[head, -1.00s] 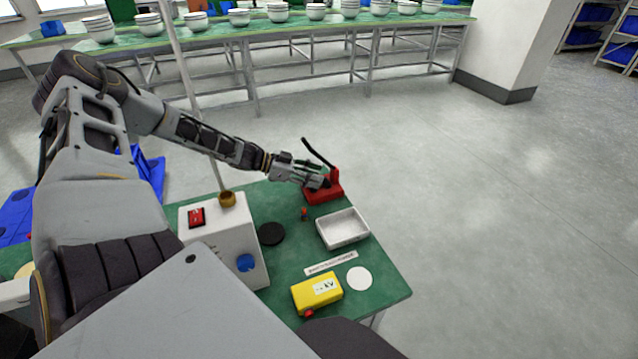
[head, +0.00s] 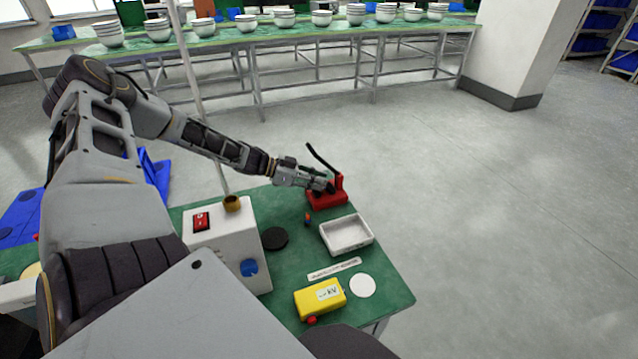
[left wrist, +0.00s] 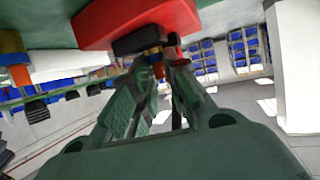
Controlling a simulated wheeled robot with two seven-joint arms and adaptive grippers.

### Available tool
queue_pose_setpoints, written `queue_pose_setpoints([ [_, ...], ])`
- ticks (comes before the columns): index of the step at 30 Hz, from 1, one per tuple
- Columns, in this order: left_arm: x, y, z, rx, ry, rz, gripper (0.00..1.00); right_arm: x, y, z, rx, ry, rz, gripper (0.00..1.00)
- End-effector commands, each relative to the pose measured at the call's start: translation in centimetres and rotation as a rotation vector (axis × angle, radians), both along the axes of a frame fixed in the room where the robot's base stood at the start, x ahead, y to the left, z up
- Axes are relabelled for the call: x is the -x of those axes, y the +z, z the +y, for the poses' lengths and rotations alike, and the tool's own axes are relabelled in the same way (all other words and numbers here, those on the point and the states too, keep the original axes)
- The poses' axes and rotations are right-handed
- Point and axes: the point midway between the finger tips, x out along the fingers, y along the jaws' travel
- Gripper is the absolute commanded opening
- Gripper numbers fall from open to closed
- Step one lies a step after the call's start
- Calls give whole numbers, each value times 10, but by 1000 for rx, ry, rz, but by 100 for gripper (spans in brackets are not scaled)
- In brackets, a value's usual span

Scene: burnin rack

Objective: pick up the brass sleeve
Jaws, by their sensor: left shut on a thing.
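The red fixture (head: 327,202) with a black lever stands at the far edge of the green bench. My left gripper (head: 328,188) is at this fixture, its fingers drawn together. In the left wrist view, a small brass-coloured piece (left wrist: 157,68) shows between my left fingertips, just in front of the red fixture (left wrist: 135,22) and a black part. I take it as the brass sleeve; it is mostly hidden by the fingers. In the head view the fingers hide it. I cannot tell whether it still touches the fixture. My right gripper is not in view.
A white tray (head: 369,239), black disc (head: 275,238), white disc (head: 363,286) and yellow device (head: 320,299) lie on the bench (head: 285,280). A white box (head: 222,228) with a brass-coloured ring (head: 232,203) stands left. A small orange-blue item (head: 308,219) lies near the fixture.

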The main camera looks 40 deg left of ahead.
Motion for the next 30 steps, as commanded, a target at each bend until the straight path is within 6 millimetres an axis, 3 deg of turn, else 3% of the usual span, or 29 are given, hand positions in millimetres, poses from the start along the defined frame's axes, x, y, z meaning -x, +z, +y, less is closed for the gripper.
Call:
queue_pose_setpoints([
  [11, 5, 3, -9, 2, -1, 0, 1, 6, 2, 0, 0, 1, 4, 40],
  [20, 20, 5, -41, 5, 0, -2, 1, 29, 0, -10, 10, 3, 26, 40],
  [27, 37, 5, -72, 4, -2, 0, 1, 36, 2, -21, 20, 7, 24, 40],
  [30, 44, 5, -86, 7, 0, 0, 1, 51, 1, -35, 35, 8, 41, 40],
])
